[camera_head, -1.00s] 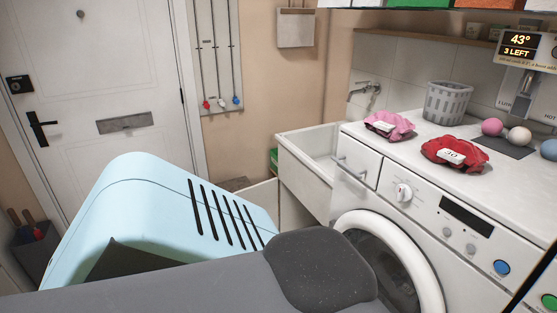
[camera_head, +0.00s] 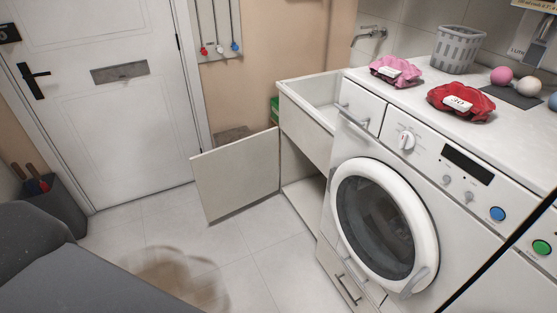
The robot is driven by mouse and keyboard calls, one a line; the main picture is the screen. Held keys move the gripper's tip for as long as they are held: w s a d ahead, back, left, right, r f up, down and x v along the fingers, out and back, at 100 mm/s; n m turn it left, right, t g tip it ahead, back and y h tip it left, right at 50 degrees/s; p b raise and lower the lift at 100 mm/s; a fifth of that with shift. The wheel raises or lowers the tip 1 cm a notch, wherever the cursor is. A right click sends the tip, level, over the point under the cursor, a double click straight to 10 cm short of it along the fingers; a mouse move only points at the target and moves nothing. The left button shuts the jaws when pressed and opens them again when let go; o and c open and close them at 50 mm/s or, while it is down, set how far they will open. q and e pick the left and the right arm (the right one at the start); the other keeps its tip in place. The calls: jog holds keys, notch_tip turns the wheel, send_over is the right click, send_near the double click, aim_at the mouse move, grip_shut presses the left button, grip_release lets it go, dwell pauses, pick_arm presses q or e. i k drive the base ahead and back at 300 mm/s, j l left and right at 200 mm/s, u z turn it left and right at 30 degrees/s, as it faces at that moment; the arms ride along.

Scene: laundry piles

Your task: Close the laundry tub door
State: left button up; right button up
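The laundry tub (camera_head: 304,122) is a pale basin on a cabinet, left of the washing machine. Its flat pale door (camera_head: 236,176) stands open, swung out to the left over the floor. The hinge side is at the cabinet's left edge, and the dark cabinet opening (camera_head: 302,178) shows to the right of the door. A large grey part of my arm fills the lower left corner. Neither gripper is in view, so what they hold is hidden. Nothing visibly touches the tub door.
A white washing machine (camera_head: 440,187) with a round door stands right of the tub. A pink cloth (camera_head: 396,72), red cloth (camera_head: 462,106) and grey basket (camera_head: 456,48) sit on top. A dark bin (camera_head: 56,208) stands at left. A brownish blur covers floor at the bottom.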

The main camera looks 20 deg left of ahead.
aim_at(232, 176)
jog(key=u, duration=0.3)
jog(key=i+j, duration=0.25)
jog(key=j, duration=0.2)
jog(key=i+j+z, duration=0.1)
jog(key=j, duration=0.3)
jog(key=i+j, duration=0.3)
jog(key=j, duration=0.15)
jog(key=i+j+z, duration=0.1)
jog(key=i+j, duration=0.15)
jog(key=j, duration=0.2)
jog(key=i+j, duration=0.2)
jog(key=j, duration=0.25)
jog(key=i+j+z, duration=0.1)
jog(key=j, duration=0.35)
jog(key=i+j, duration=0.25)
jog(key=j, duration=0.25)
jog(key=i+j+z, duration=0.1)
jog(key=j, duration=0.4)
jog(key=i+l, duration=0.05)
jog(key=i, duration=0.05)
